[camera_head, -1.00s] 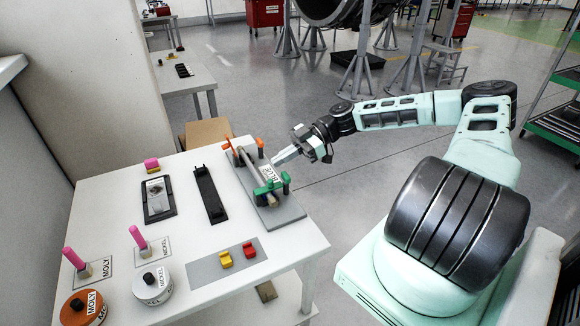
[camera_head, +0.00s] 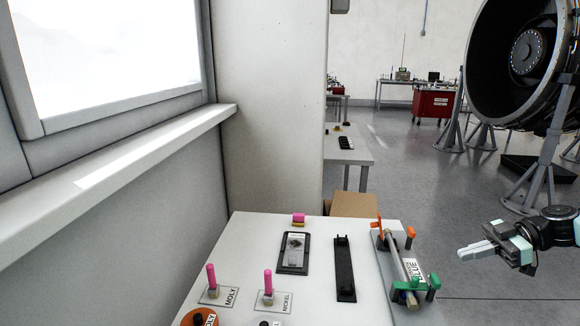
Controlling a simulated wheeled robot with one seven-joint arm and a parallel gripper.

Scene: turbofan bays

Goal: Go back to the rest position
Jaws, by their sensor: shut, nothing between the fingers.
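My gripper (camera_head: 478,249) is at the right side of the head view, to the right of the white table (camera_head: 330,236). Its fingers point left and are shut with nothing between them. It is apart from the grey fixture (camera_head: 386,257) with orange and green clamps at the table's right edge. A metal rod (camera_head: 397,255) lies along that fixture, beside a label reading BLUE. Most of my arm is outside the picture.
The table also bears a black tray (camera_head: 280,254), a black bar holder (camera_head: 344,268), and pink-handled tools (camera_head: 268,282) beside jars. A large engine (camera_head: 500,50) on grey stands is behind at the right. Open floor (camera_head: 410,175) lies between.

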